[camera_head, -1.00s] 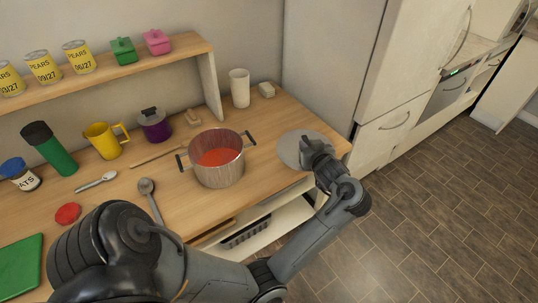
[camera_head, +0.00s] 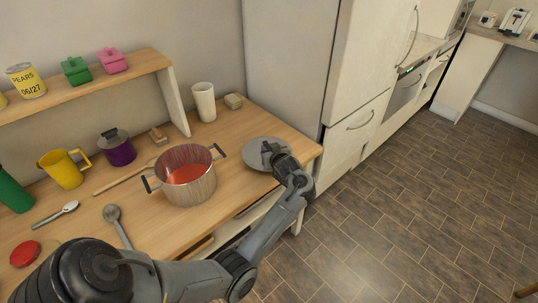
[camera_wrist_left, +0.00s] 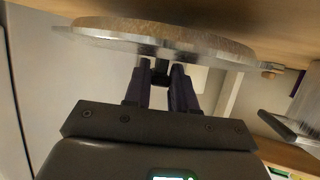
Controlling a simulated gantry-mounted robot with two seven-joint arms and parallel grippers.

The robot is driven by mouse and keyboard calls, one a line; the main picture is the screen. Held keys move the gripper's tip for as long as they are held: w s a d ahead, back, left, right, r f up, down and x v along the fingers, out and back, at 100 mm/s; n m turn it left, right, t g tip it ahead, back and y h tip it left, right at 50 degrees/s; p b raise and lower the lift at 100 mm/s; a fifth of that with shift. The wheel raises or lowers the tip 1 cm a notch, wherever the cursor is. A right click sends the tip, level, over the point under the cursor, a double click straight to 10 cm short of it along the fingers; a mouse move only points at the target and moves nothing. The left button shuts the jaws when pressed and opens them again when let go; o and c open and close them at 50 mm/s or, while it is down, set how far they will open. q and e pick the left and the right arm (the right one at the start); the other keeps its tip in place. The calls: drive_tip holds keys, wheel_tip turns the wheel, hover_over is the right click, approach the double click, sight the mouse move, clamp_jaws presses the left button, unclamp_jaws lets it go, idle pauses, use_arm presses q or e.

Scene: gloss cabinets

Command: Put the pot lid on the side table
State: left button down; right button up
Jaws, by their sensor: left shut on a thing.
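The pot lid (camera_head: 258,151), a grey disc, is at the right end of the wooden counter (camera_head: 282,128), to the right of the pot (camera_head: 188,180). My left gripper (camera_head: 270,151) is shut on its handle. In the left wrist view the lid (camera_wrist_left: 150,36) shows edge-on as a metal-rimmed disc, with the dark fingers (camera_wrist_left: 161,75) at it. I cannot tell whether the lid touches the counter. The pot is open, with red contents. I cannot tell which piece of furniture is the side table. My right gripper is not in view.
A ladle (camera_head: 115,222) lies left of the pot. A tall cabinet (camera_head: 290,65) stands behind the counter's right end. Open floor (camera_head: 400,200) is at right. A far table (camera_head: 510,38) carries a toaster.

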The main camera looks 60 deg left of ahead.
use_arm(q)
drive_tip(key=shift+f, duration=0.85)
drive_tip(key=shift+f, duration=0.2)
drive_tip(key=c, duration=0.9)
unclamp_jaws()
